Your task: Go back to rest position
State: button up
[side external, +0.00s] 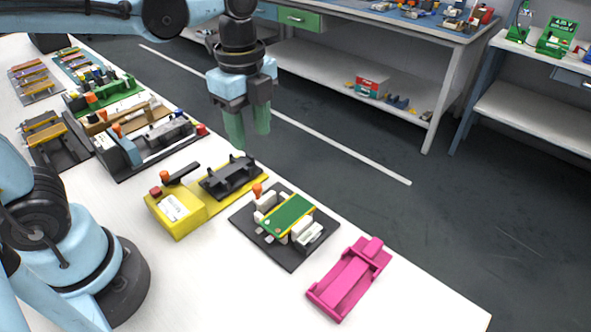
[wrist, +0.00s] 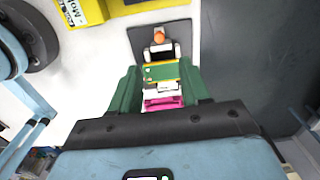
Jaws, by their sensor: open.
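My gripper (side external: 249,138) hangs in the air near the table's far edge, pointing down, with its two green fingers apart and nothing visible between them in the side external view. In the wrist view, the fingers of my gripper (wrist: 159,80) frame a green plate with yellow edges (wrist: 160,73), which lies well below them. In the side external view the same green plate (side external: 287,213) lies on white blocks on a black base (side external: 291,262), with an orange knob beside it. A pink cradle (side external: 350,279) stands empty to its right.
A yellow box (side external: 180,217) with a black holder (side external: 231,177) stands left of the black base. Several fixtures, including a black tray (side external: 160,160), crowd the table's left end. The front right of the white table (side external: 420,300) is clear. A workbench (side external: 390,60) stands behind.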

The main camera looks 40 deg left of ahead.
jog(key=a+n+t, duration=0.1)
jog(key=n+t, duration=0.1)
jog(key=n, duration=0.4)
jog(key=s+a+f+n+t, duration=0.1)
jog(key=a+n+t, duration=0.1)
jog(key=n, duration=0.4)
jog(key=s+a+f+n+t, duration=0.1)
jog(key=a+n+t, duration=0.1)
jog(key=n, duration=0.3)
jog(key=shift+f+n+t, duration=0.2)
jog(key=shift+n+t, duration=0.2)
jog(key=shift+t, duration=0.1)
